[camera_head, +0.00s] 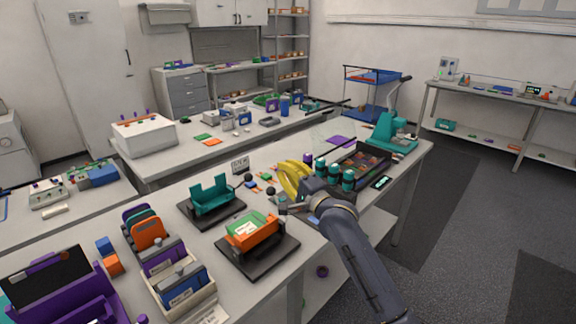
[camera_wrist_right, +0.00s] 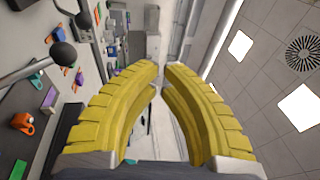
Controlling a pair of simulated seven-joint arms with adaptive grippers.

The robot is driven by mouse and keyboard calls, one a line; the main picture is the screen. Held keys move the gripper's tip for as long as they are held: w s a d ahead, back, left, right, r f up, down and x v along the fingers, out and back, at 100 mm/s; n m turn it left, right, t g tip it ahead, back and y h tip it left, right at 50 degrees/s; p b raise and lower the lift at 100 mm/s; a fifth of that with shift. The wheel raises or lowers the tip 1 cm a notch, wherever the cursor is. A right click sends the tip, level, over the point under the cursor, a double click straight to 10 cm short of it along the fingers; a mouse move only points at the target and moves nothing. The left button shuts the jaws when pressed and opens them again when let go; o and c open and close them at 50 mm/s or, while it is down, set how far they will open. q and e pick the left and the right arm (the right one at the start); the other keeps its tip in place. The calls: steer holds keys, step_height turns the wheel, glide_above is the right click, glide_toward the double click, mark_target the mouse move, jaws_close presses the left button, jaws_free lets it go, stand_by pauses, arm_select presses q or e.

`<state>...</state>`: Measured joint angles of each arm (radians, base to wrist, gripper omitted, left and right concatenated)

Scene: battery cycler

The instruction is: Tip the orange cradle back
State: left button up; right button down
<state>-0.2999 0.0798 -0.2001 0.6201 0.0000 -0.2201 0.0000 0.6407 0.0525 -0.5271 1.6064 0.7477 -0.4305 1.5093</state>
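The orange cradle (camera_head: 262,243) stands on a black base plate (camera_head: 232,263) near the front of the bench in the head view. A green and white pack (camera_head: 244,226) lies in it. The cradle looks tilted, but its exact angle is hard to tell. My right gripper (camera_head: 283,172) has yellow curved fingers and is behind and to the right of the cradle, apart from it. In the wrist view the fingertips (camera_wrist_right: 161,72) nearly meet, with nothing seen between them. My left gripper is not in view.
A teal cradle (camera_head: 211,197) on a black base stands behind the orange one. A holder with upright packs (camera_head: 186,290) is at the left. Black ball knobs (camera_head: 270,191) stand near my right gripper. A dark tray with cells (camera_head: 362,165) and a teal device (camera_head: 392,134) are at the right.

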steer(key=shift+s+d+r, duration=0.2)
steer(key=shift+s+r, duration=0.1)
steer(key=shift+r, duration=0.2)
steer(key=shift+s+d+r, duration=0.2)
steer(key=shift+s+r, duration=0.1)
steer(key=shift+r, duration=0.2)
